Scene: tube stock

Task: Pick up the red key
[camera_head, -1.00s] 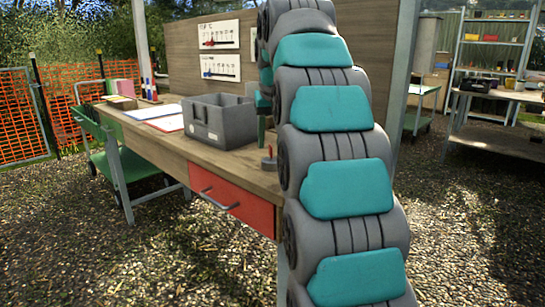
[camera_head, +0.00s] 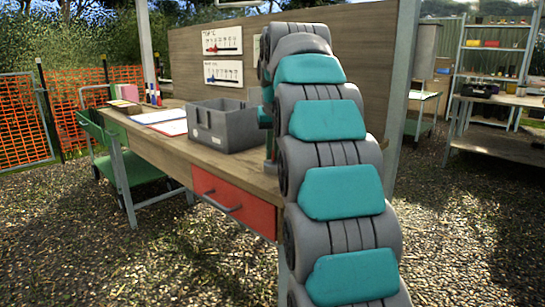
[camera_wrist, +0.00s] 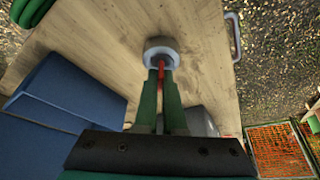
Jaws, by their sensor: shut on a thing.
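The red key (camera_wrist: 161,72) shows in the wrist view as a thin red piece between the tips of my green fingers. My gripper (camera_wrist: 160,84) is shut on it, above the workbench. A round grey holder (camera_wrist: 160,48) lies just beyond the fingertips, at the key's far end. I cannot tell whether the key still sits in this holder or is clear of it. In the head view my gripper (camera_head: 270,150) is low at the bench's right end, and the key is hidden there by my arm.
The wooden workbench (camera_head: 165,153) carries a grey open crate (camera_head: 232,135), papers (camera_head: 173,127) and small items at its far left. A red drawer (camera_head: 235,202) with a handle is in its front. A board (camera_head: 310,45) stands behind. Shelves (camera_head: 493,58) are at the far right.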

